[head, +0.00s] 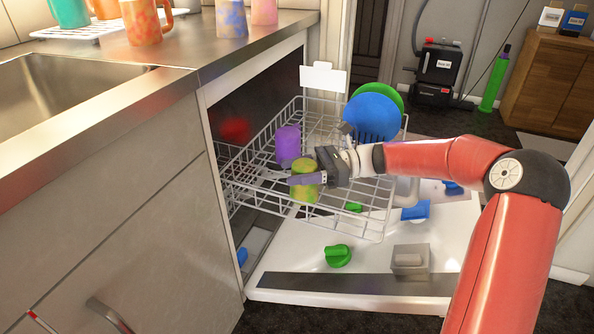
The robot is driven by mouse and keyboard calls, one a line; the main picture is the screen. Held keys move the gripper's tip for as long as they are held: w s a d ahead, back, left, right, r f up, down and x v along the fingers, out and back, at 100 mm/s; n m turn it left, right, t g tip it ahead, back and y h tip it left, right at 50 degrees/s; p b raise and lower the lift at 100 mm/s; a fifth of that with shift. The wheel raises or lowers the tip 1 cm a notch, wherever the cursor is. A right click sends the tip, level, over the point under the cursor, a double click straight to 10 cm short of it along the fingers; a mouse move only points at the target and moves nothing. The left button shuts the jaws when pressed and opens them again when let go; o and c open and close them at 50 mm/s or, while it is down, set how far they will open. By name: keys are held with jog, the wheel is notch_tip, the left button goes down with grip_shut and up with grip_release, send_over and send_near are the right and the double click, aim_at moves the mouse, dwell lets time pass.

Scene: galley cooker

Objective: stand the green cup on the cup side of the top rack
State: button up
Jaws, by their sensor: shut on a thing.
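The green cup (305,192), mottled yellow-green, is in my gripper (295,178) in the head view. The gripper is shut on it, with one grey finger across the cup's front. The cup looks upright, at the pulled-out wire top rack (376,205). Whether its base touches the rack wires cannot be told. A purple cup (288,145) stands in the rack just behind and left of it, on the cup side. A blue plate (372,117) and a green plate (393,95) stand in the rack's back right part.
Below the rack is the open dishwasher door (300,283), with a green piece (338,256), a blue piece (416,211) and a grey box (410,260) on it. The counter (230,60) with several cups is at upper left.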

jog(key=shift+f, duration=0.5)
jog(key=o, duration=1.1)
jog(key=shift+o, duration=0.2)
notch_tip(320, 180, up, 20)
jog(key=p, duration=0.3)
jog(key=s+f+n+t+h, duration=0.3)
jog(key=s+f+n+h, duration=0.2)
jog(key=s+f+h, duration=0.5)
jog(key=s+d+f+n+t+h, duration=0.2)
jog(key=s+d+n, duration=0.3)
jog(key=s+d, duration=0.3)
jog(key=s+d+f+n+t+h, duration=0.3)
jog(key=s+d+n+t+h, duration=0.2)
jog(key=s+d, duration=0.3)
jog(key=shift+s+d+f+n, duration=0.15)
jog(key=shift+d+f+n, duration=0.2)
jog(key=shift+d, duration=0.4)
